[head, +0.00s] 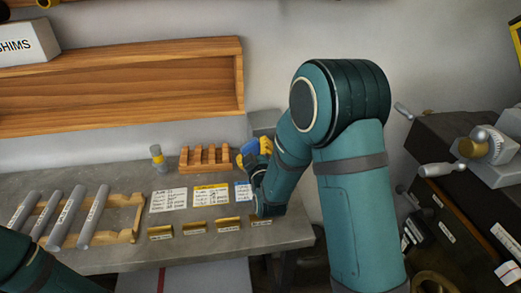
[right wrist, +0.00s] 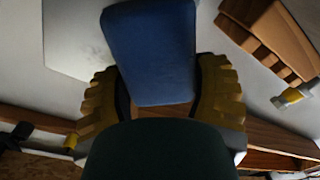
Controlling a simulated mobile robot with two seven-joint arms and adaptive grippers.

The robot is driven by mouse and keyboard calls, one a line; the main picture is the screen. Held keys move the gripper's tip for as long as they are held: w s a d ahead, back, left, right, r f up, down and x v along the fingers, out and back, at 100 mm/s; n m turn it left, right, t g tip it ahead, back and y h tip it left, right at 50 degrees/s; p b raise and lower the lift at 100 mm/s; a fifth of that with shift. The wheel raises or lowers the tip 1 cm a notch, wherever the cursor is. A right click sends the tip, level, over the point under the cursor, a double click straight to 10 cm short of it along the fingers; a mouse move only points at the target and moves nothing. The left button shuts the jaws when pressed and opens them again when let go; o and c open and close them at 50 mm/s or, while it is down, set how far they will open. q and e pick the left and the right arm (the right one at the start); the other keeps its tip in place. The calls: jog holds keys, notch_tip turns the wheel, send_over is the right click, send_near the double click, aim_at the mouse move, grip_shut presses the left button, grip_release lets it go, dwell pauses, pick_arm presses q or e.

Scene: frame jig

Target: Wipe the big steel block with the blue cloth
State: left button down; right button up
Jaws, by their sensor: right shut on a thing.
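My right gripper (head: 256,152) is at the back right of the grey bench. Its yellow fingers are shut on the blue cloth (head: 249,147), which looks like a folded blue pad. In the right wrist view the cloth (right wrist: 152,55) sits between the two ribbed fingers. A grey block (head: 264,119), likely the big steel block, stands just behind the gripper, partly hidden by my right arm. A pale grey face (right wrist: 75,40) beside the cloth in the right wrist view may be this block. I cannot tell whether cloth and block touch. My left gripper is out of view.
Label cards (head: 168,200) and small brass pieces (head: 194,227) lie in front. A wooden rack with grey rods (head: 92,217) is at left. A wooden shelf (head: 120,85) hangs above.

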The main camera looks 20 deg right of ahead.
jog(key=shift+w+a, duration=0.1)
jog(key=shift+a, duration=0.4)
jog(key=shift+w+d+r+p, duration=0.1)
jog(key=shift+r+p, duration=0.65)
jog(key=shift+r, duration=0.5)
jog(key=shift+s+d+f+b, duration=0.1)
jog(key=shift+s+d+b, duration=0.1)
jog(key=shift+d, duration=0.35)
jog(key=shift+s+d+r+b, duration=0.1)
jog(key=shift+d+b, duration=0.15)
jog(key=shift+d, duration=0.35)
jog(key=shift+s+d+f+b, duration=0.1)
jog(key=shift+d+b, duration=0.1)
jog(key=shift+d, duration=0.35)
jog(key=shift+s+d, duration=0.15)
jog(key=shift+d, duration=0.8)
jog(key=shift+s+d, duration=0.25)
jog(key=shift+d, duration=1.05)
jog(key=shift+s+d, duration=0.25)
jog(key=shift+d, duration=1.05)
jog(key=shift+a, duration=0.1)
